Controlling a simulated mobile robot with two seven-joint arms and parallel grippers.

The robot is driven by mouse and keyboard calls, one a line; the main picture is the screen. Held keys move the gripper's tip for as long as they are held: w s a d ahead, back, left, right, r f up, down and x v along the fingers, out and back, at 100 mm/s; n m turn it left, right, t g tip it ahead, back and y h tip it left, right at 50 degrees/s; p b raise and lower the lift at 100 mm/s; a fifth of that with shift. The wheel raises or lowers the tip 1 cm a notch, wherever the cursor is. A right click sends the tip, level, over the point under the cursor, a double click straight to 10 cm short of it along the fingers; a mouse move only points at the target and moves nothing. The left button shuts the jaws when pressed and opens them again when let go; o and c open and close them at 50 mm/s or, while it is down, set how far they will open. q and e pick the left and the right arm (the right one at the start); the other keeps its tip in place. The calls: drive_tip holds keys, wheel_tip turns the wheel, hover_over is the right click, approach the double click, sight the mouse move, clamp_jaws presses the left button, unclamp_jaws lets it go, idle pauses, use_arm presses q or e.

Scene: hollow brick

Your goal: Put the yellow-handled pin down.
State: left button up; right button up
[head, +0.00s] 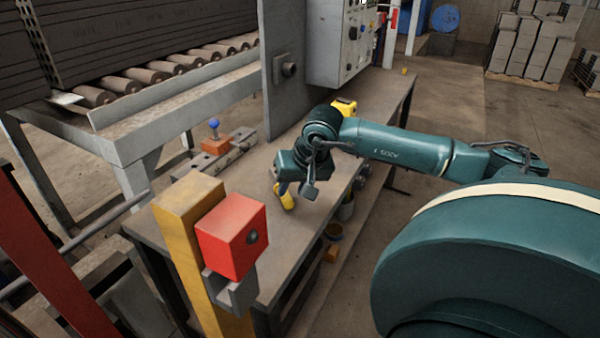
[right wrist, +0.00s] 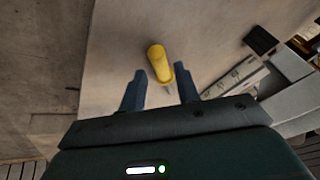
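The yellow-handled pin (head: 286,198) is at the bench top (head: 240,222), just below my right gripper (head: 281,188). In the right wrist view the yellow handle (right wrist: 157,60) lies just beyond the fingertips, and its thin metal end points back toward the gap between them. The two fingers of my right gripper (right wrist: 160,84) are spread, with clear gaps on both sides of the pin, and they do not grip it. In the head view the gripper partly hides the pin. My left gripper is not in view.
A fixture with an orange block and a blue-knobbed pin (head: 213,126) stands at the bench's left edge. A red box on a yellow post (head: 232,235) stands in front. A yellow item (head: 343,107) and a control cabinet (head: 340,45) are behind. Bare bench surrounds the pin.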

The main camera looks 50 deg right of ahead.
drive_tip(key=v, duration=0.6)
drive_tip(key=shift+r, duration=0.25)
drive_tip(key=shift+s+a, duration=0.1)
